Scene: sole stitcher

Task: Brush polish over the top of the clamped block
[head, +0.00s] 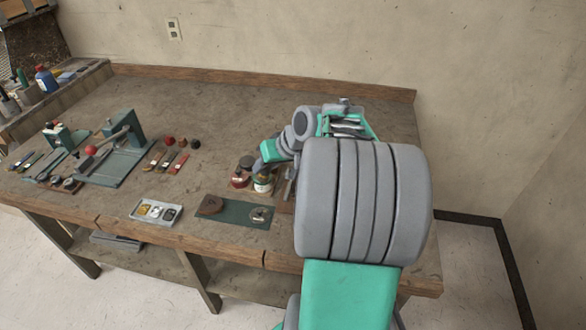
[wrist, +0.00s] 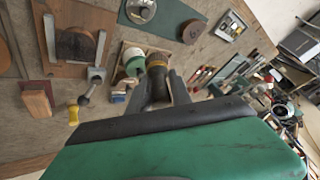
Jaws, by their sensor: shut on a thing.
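My gripper (wrist: 162,90) is shut on a dark rounded thing with a yellow-brown band (wrist: 158,60), which looks like the brush. Its far end is hard to make out. A green and white pot (wrist: 133,62) stands close beside it; pots (head: 262,185) also show beside my arm in the head view. In the wrist view, a brown block (wrist: 82,44) sits between the grey jaws of a clamp (wrist: 58,45) on a wooden board (wrist: 60,12). My gripper is apart from that block, which my arm hides in the head view.
A green mat (head: 235,213) carries a brown round piece (head: 211,205) and a metal disc. A tray of small tins (head: 157,212) lies at the front edge. A reddish block (wrist: 38,98) lies near the clamp.

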